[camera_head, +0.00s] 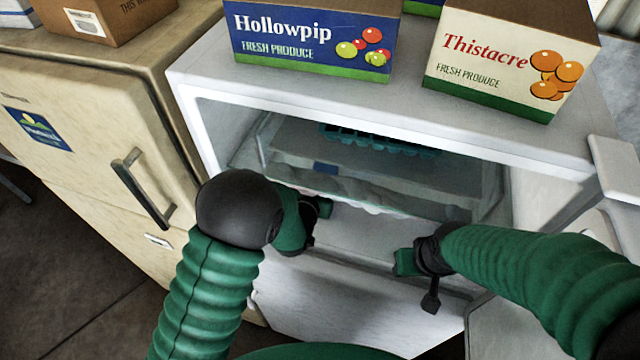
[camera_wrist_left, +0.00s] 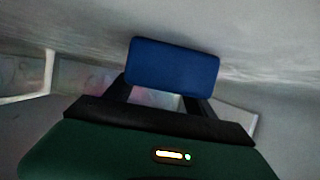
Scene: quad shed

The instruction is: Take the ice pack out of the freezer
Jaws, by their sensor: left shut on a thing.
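The freezer (camera_head: 380,115) stands open in the head view, with frost inside. My left gripper (camera_head: 322,205) reaches into its lower space, below the frosted shelf; its fingertips are hard to make out there. In the left wrist view a blue rectangular ice pack (camera_wrist_left: 174,64) sits at the ends of my left gripper's (camera_wrist_left: 168,92) fingers, which are shut on it.
A teal ice tray (camera_head: 380,140) lies on the frosted shelf (camera_head: 400,178) above my left gripper. Two produce boxes, Hollowpip (camera_head: 310,45) and Thistacre (camera_head: 505,62), stand on the freezer top. A cream fridge (camera_head: 100,130) with a dark handle stands close at left.

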